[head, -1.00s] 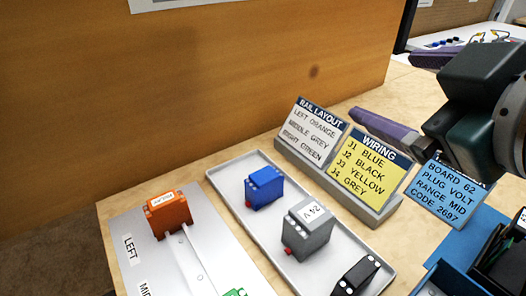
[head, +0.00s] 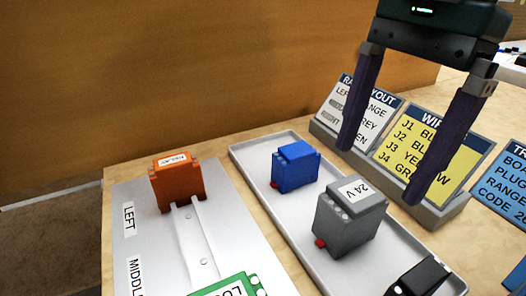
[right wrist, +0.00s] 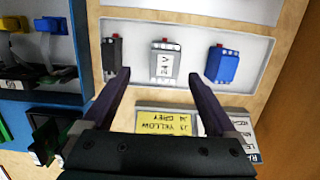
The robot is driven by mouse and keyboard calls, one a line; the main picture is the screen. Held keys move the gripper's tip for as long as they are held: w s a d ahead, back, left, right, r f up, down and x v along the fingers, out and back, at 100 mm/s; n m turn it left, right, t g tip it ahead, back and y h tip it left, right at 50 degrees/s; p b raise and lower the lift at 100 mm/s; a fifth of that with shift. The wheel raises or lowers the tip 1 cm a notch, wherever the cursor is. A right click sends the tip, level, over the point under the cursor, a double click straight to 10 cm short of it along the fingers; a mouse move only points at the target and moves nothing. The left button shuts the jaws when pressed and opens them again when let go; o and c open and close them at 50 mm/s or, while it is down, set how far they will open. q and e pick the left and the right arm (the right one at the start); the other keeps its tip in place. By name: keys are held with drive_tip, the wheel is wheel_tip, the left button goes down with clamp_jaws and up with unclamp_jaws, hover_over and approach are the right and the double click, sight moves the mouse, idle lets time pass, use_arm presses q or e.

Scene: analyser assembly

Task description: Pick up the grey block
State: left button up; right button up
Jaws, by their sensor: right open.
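The grey block (head: 349,216), with a white "24 V" label on top and a red tab low on one side, stands in the white tray (head: 258,173) between a blue block and a black block. It also shows in the right wrist view (right wrist: 164,68), ahead of and between the fingertips. My right gripper (head: 378,172) is open and empty above the sign stand, behind and right of the grey block, apart from it. Its two dark purple fingers also show in the right wrist view (right wrist: 162,80). My left gripper is not in view.
The blue block (head: 296,167) and black block (head: 418,278) flank the grey one in the tray. Signs on a grey stand (head: 443,213) rise behind it. At left, a metal plate with a rail (head: 195,235) holds an orange block (head: 177,182) and a green one (head: 230,287).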

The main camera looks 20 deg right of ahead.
sight(370, 193)
drive_tip(key=f, duration=0.3)
drive_tip(key=shift+d+f+b, duration=0.2)
drive_tip(key=shift+f+b, duration=0.1)
drive_tip(key=shift+f, duration=0.05)
drive_tip(key=f, duration=0.2)
drive_tip(key=a+f, duration=0.1)
drive_tip(key=f, duration=0.1)
drive_tip(key=f+b, duration=0.1)
drive_tip(key=f, duration=0.1)
drive_tip(key=shift+w+a, duration=0.3)
drive_tip(key=shift+a, duration=0.05)
drive_tip(key=c, duration=1)
clamp_jaws()
